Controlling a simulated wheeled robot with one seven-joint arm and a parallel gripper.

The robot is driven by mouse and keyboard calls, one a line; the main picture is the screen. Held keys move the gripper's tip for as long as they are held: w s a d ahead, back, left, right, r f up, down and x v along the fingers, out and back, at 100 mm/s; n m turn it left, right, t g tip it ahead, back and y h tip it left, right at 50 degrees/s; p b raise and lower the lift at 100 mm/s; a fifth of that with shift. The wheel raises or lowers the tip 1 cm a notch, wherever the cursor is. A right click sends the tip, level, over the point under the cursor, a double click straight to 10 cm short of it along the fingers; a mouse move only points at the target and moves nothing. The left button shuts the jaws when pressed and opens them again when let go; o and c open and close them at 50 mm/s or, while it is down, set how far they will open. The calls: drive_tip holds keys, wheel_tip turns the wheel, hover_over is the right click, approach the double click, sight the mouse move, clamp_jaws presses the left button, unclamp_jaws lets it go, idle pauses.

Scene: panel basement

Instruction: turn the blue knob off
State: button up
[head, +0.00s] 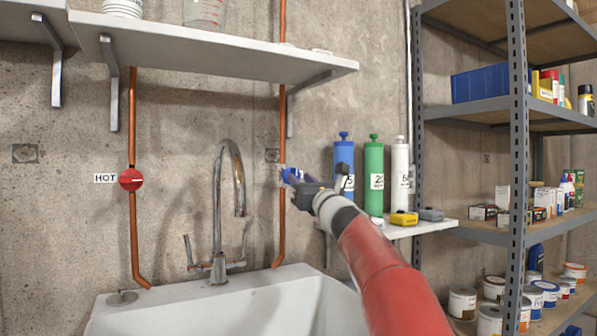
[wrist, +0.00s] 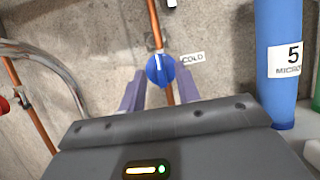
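The blue knob (wrist: 160,70) is round, with a white pointer line that lies roughly along its copper pipe (wrist: 156,22). A COLD label (wrist: 193,58) is on the wall beside it. My gripper (wrist: 160,82) is open and empty, with one purple finger on each side of the knob in the wrist view. The knob shows between and just beyond the fingers; I cannot tell whether they touch it. In the head view my gripper (head: 298,181) is at the right copper pipe and largely hides the knob.
A red knob (head: 131,180) with a HOT label (head: 105,178) is on the left pipe. The tall faucet (head: 218,215) stands over the white sink (head: 235,308). Blue (head: 343,160) and green (head: 374,178) cylinders stand close to my arm. A shelf (head: 200,45) hangs above.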

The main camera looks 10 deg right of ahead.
drive_tip(key=shift+x, duration=0.9)
clamp_jaws()
